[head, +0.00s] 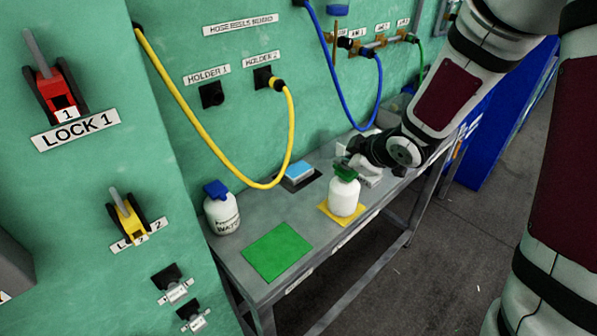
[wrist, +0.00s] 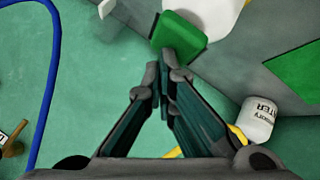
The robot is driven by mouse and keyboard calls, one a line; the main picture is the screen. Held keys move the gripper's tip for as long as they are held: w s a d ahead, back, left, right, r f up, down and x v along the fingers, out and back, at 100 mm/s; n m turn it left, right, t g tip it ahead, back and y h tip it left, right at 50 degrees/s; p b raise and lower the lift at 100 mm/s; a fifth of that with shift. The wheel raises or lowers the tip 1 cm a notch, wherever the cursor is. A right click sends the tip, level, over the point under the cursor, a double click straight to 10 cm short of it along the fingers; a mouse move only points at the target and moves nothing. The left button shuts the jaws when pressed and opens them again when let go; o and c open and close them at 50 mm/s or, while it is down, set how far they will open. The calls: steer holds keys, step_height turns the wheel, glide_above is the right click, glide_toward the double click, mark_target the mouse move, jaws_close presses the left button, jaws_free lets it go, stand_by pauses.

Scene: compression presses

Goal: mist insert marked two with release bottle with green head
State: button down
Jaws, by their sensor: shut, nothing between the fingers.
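The white bottle with the green head (head: 344,196) stands upright on a yellow mat (head: 325,209) on the grey bench. In the wrist view its green head (wrist: 178,38) lies just beyond my fingertips, and part of its white body (wrist: 215,14) shows at the top edge. My gripper (head: 352,168) is beside the green head in the head view. In the wrist view its fingers (wrist: 163,75) are together with nothing between them. I cannot tell whether the fingertips touch the head. I see no insert marked two in either view.
A white water bottle with a blue head (head: 222,212) stands at the bench's left end. A green mat (head: 277,252) lies bare in front. A blue block (head: 299,171) sits behind. A yellow hose (head: 205,139) and a blue hose (head: 330,75) hang along the wall.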

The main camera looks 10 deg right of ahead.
mark_target(346, 172)
steer(key=shift+r, duration=0.1)
step_height(346, 172, up, 6)
steer(key=p, duration=0.6)
stand_by(0.3)
stand_by(0.7)
steer(key=shift+d+r, duration=0.1)
steer(key=shift+r, duration=0.1)
steer(key=s+d+r+m+g+h, duration=0.1)
steer(key=s+d+r+m+h, duration=0.2)
steer(key=s+r, duration=0.4)
steer(key=s+d+r+m+h, duration=0.2)
steer(key=s+r+m, duration=0.2)
steer(key=s+r, duration=0.3)
steer(key=s+a+r+m+g+y, duration=0.1)
steer(key=s+a+m, duration=0.1)
steer(key=s, duration=0.8)
steer(key=s+a+r+m+g+y, duration=0.1)
steer(key=s+a+r+m, duration=0.1)
steer(key=s, duration=0.7)
steer(key=shift+s+a+m+g, duration=0.2)
steer(key=shift+s+m+g, duration=0.15)
steer(key=shift+m, duration=0.45)
